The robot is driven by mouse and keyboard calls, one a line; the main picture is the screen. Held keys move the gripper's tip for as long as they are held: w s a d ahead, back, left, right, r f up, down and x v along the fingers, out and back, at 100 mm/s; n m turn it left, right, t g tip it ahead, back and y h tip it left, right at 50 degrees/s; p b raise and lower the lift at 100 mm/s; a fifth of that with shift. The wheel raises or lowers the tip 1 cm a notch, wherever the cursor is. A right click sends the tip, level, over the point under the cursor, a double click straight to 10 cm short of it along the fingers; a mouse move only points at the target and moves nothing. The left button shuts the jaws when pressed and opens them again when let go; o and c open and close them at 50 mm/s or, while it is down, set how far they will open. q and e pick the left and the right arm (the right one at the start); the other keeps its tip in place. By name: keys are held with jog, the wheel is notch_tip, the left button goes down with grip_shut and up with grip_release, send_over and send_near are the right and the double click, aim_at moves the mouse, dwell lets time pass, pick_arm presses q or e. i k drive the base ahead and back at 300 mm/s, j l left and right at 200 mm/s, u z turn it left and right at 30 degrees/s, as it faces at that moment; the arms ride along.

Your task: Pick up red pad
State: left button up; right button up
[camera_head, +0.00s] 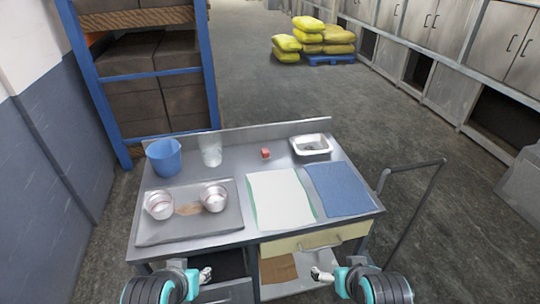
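A small red pad (265,153) lies on the metal table (228,165), near its back edge and right of a clear glass. My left gripper (207,274) is in front of the table, low in the picture and apart from the pad. My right gripper (318,273) is also in front of the table, near the drawer, and apart from the pad. Both grippers are too small in the picture to tell whether their fingers are open. Nothing covers the red pad.
On the table are a blue bucket (164,157), a clear glass (210,149), a tray (160,231) with two metal bowls, a white sheet (280,199), a blue cloth (340,188) and a small metal pan (312,145). A raised lip (240,133) runs along the back.

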aim_at(264, 154)
jog(key=i+l+z, duration=0.25)
jog(key=i+z, duration=0.7)
jog(key=i+l, duration=0.05)
jog(key=i, duration=0.05)
